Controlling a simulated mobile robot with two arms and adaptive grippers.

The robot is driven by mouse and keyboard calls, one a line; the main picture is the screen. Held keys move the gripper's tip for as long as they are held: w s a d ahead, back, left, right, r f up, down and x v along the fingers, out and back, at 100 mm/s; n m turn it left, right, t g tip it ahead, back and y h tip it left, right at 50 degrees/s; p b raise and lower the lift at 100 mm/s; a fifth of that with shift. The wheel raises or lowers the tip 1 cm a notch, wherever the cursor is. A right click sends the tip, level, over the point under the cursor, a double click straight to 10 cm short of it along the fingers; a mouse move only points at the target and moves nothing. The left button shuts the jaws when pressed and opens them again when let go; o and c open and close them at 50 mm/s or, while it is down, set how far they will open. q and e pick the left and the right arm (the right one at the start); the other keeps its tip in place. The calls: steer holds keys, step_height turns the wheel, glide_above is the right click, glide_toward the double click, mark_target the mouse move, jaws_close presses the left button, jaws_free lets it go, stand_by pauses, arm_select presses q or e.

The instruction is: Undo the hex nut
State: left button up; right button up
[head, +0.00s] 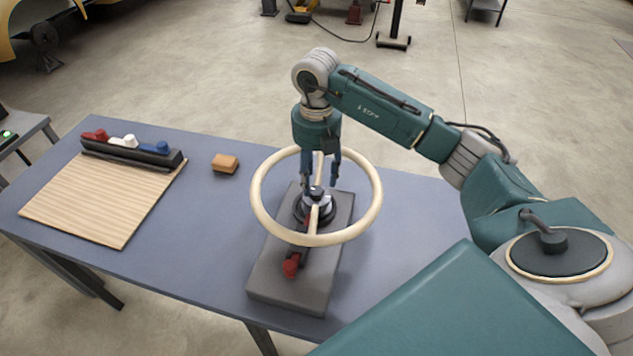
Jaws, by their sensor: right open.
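A cream ring-shaped wheel (376,205) with a spoke across it sits on a grey block (285,293) on the table. At its hub is a small dark and silver piece, seemingly the hex nut (316,193), too small to make out its faces. My right gripper (320,187) points down over the hub, inside the ring. Its two fingers are apart, at either side of the nut in the picture; I cannot tell whether they touch it. Nothing is seen held. My left gripper is not in view.
A red-ended tool or lever (291,267) lies on the block's near part. On the blue-grey table (205,240), a wooden board (95,205), a black rack (130,153) with red, white and blue pieces, and an orange-brown block (225,163) stand at left. The table between board and grey block is clear.

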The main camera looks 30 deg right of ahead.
mark_target(317, 190)
steer(key=shift+f+p, duration=0.4)
steer(key=shift+f, duration=1.6)
steer(key=c, duration=1.1)
steer(key=shift+f+n+b, duration=0.1)
steer(key=shift+n+b, duration=0.4)
steer(key=shift+b, duration=0.15)
steer(key=shift+c, duration=0.2)
steer(key=shift+n, duration=0.3)
